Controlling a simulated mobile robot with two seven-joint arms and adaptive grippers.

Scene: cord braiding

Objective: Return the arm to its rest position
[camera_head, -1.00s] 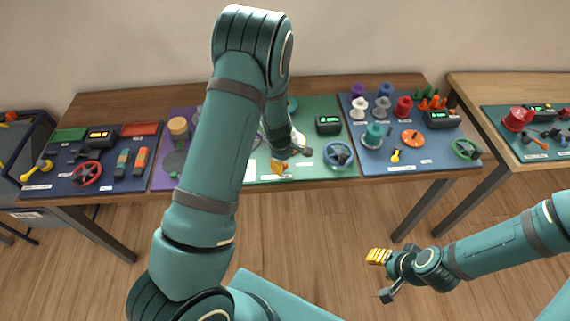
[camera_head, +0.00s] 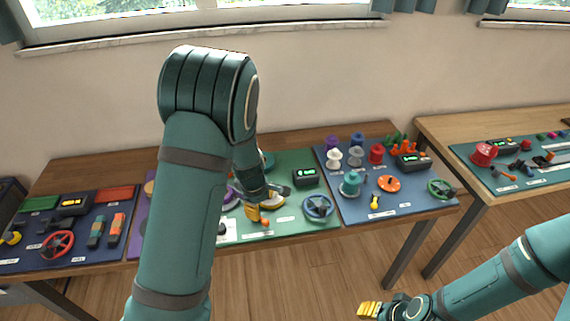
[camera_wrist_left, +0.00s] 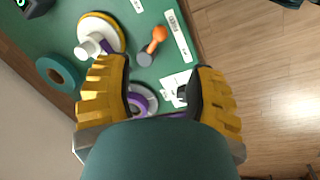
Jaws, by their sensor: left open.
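My left arm comes in from the left and reaches over the table. My left gripper (camera_head: 262,205) hangs above the green board (camera_head: 285,222), its yellow fingertips partly hidden by its own wrist. In the left wrist view the two yellow fingers (camera_wrist_left: 160,97) are spread wide with nothing held between them. Beyond them lie a purple and white spool (camera_wrist_left: 143,98), an orange and grey piece (camera_wrist_left: 154,45) and a white disc (camera_wrist_left: 100,32). My right gripper (camera_head: 385,311) is at the bottom edge, partly cut off, in front of the table over the floor; its opening is unclear.
Left of the green board is a blue board (camera_head: 25,258) with a red wheel (camera_head: 57,245). On the right a blue board (camera_head: 410,203) holds several spools. A second table (camera_head: 437,152) stands farther right. Open wooden floor (camera_head: 345,262) lies in front.

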